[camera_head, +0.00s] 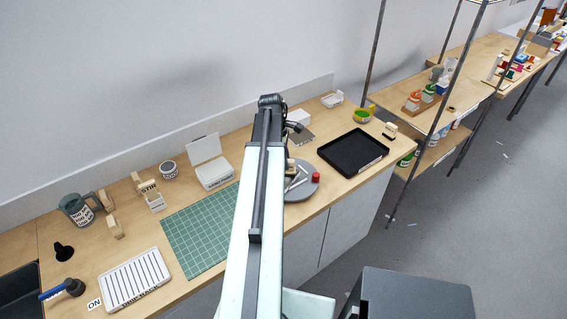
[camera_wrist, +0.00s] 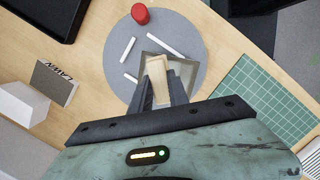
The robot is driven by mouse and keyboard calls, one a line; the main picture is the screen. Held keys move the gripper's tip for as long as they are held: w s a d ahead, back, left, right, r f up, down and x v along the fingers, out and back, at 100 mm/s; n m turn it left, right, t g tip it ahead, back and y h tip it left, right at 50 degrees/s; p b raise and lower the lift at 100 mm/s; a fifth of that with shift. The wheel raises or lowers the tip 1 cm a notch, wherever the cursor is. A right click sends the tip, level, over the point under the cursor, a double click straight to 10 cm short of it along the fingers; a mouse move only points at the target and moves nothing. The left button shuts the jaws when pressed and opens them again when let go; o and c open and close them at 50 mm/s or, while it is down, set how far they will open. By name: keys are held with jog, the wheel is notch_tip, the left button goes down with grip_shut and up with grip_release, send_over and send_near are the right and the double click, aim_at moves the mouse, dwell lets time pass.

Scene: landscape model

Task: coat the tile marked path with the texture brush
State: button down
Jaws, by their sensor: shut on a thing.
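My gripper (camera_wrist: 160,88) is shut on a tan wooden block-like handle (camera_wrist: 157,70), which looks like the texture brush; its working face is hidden. It is over a round grey disc (camera_wrist: 185,28). A square grey tile (camera_wrist: 149,46) lies on the disc under the held handle, partly covered by it and the fingers. Its marking cannot be read, and I cannot tell whether the brush touches it. In the head view my arm covers most of the gripper and part of the disc (camera_head: 309,190).
On the disc are white sticks (camera_wrist: 165,45) and a red cylinder (camera_wrist: 140,14). A tile marked LAWN (camera_wrist: 54,82) sits by a white block (camera_wrist: 22,104). A black tray (camera_head: 353,152) stands right of the disc; a green cutting mat (camera_head: 200,228) lies left.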

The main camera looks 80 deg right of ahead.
jog(key=shift+s+d, duration=1.05)
jog(key=shift+d, duration=2.2)
jog(key=shift+w+a, duration=0.5)
jog(key=shift+a, duration=1.1)
jog(key=shift+w+a, duration=0.5)
jog(key=shift+a, duration=1.15)
jog(key=shift+w+a, duration=0.5)
jog(key=shift+a, duration=1.1)
notch_tip(320, 180, up, 6)
jog(key=p, duration=0.6)
notch_tip(320, 180, up, 3)
jog(key=p, duration=0.3)
